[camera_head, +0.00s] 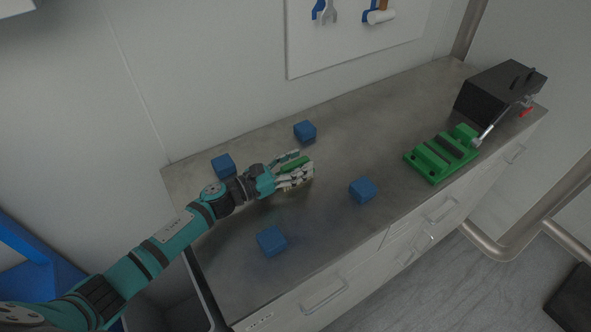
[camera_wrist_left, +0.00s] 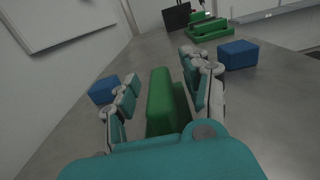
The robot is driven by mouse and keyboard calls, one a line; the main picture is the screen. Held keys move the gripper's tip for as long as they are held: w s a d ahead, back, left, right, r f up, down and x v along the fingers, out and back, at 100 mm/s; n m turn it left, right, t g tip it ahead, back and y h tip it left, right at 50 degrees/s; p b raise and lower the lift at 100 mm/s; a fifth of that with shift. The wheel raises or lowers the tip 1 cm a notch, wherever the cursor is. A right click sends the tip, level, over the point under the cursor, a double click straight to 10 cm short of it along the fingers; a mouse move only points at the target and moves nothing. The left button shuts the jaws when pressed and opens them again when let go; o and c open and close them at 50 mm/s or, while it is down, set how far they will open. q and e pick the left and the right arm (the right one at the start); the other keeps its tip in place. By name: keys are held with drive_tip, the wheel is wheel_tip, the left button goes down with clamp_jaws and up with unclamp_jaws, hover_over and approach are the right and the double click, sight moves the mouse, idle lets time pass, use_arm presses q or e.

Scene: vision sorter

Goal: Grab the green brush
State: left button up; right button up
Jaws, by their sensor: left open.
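The green brush (camera_head: 292,164) lies on the grey bench, partly hidden by my left gripper in the head view. In the left wrist view the green brush (camera_wrist_left: 164,97) is a long green block between the two fingers. My left gripper (camera_head: 304,168) comes in from the left, low over the bench, with its fingers on either side of the brush. The left gripper (camera_wrist_left: 158,85) is open, with gaps between the fingers and the brush. The brush's near end is hidden behind the gripper's palm in the wrist view. My right gripper is in neither view.
Blue cubes stand around the gripper: one behind (camera_head: 305,131), one at left (camera_head: 223,165), one in front (camera_head: 271,241), one at right (camera_head: 363,189). A green vise (camera_head: 432,161) and a black box (camera_head: 497,92) stand at the right end of the grey bench (camera_head: 375,125).

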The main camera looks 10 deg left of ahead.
use_arm(q)
drive_tip(key=shift+a, duration=0.1)
clamp_jaws()
drive_tip(key=shift+r, duration=0.1)
